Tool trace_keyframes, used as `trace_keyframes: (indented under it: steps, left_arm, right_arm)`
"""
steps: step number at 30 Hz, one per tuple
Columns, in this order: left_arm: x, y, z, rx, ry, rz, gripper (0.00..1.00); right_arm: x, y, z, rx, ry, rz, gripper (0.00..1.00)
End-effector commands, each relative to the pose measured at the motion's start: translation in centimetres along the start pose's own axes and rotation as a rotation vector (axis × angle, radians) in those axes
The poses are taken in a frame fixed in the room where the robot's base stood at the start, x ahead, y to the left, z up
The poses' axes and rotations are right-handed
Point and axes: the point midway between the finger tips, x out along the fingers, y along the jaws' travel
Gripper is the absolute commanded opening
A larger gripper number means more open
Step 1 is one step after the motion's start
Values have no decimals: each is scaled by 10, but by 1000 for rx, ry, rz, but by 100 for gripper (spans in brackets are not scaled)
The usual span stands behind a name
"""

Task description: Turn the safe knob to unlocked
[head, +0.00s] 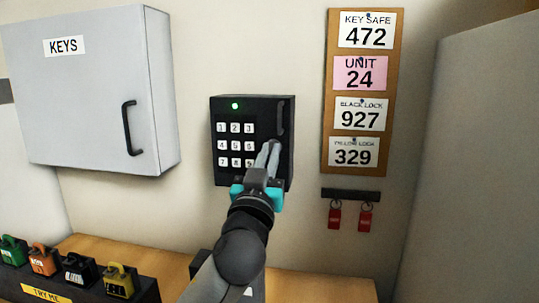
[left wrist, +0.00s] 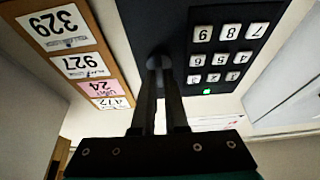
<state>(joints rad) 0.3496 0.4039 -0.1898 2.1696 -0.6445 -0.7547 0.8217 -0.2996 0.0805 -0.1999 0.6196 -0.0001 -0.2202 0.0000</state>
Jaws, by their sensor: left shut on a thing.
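The small black safe (head: 260,112) is on the wall, with a white-key keypad (head: 235,145), a lit green light (head: 235,105) and a dark vertical handle (head: 282,118). My left gripper (head: 270,150) reaches up to the lower right of the safe's front. Its fingers are shut on the safe knob, which they mostly hide in the head view. In the left wrist view, the grey knob (left wrist: 158,60) shows between the fingertips on the dark safe face (left wrist: 160,25). I cannot tell which way the knob points. My right gripper is not in view.
A grey KEYS cabinet (head: 85,105) is on the wall at left. A number board (head: 327,95) hangs at right, above a rack (head: 350,196) with two red-tagged keys. Several coloured padlocks sit on a dark stand (head: 90,290) at lower left.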

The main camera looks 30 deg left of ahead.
Motion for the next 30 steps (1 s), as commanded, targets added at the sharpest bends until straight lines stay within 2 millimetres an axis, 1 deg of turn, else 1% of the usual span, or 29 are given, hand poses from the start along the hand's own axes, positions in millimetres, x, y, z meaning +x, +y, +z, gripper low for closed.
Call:
trace_keyframes:
  steps: [8,14,23,30]
  left_arm:
    - [0,0,0,60,-2,24,0]
    - [1,-1,-2,180,-3,74,0]
    - [2,-2,-4,438,-4,182,0]
    - [2,-3,-5,649,-4,270,0]
  right_arm:
    - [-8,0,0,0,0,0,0]
    - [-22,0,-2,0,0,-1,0]
    - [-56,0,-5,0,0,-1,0]
    - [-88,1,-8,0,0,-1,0]
